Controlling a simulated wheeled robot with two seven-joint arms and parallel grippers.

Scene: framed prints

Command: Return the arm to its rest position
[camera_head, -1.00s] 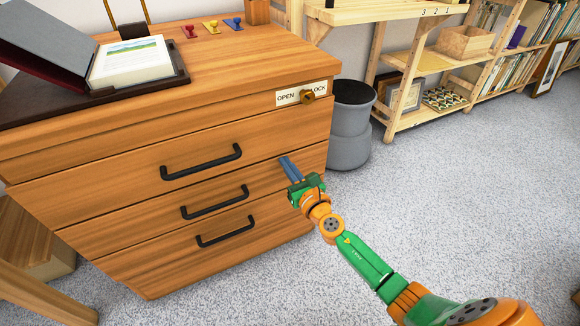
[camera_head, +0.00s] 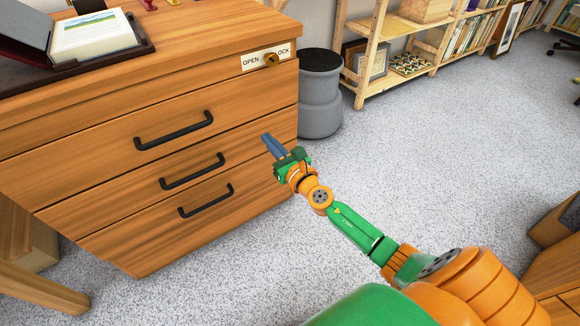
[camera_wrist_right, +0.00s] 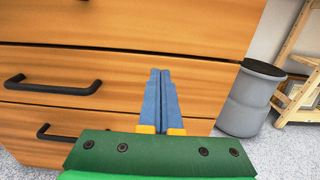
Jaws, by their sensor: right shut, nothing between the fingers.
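My right arm (camera_head: 352,226) reaches in from the lower right in the head view. Its gripper (camera_head: 268,138) is shut and empty, with blue fingers pointing up and left. It is in front of the right side of the wooden drawer cabinet (camera_head: 120,118), to the right of the black handles. In the right wrist view the two blue fingers (camera_wrist_right: 160,76) lie side by side against the backdrop of the drawer fronts. Whether the fingertips touch the cabinet I cannot tell. My left gripper is not in view.
Black drawer handles (camera_head: 174,131) stick out from the closed drawers. A lock knob (camera_head: 271,59) sits at the cabinet's upper right. A grey round stool (camera_head: 319,100) stands beside the cabinet. A wooden shelf (camera_head: 360,62) is behind. Carpet (camera_head: 430,170) is open to the right.

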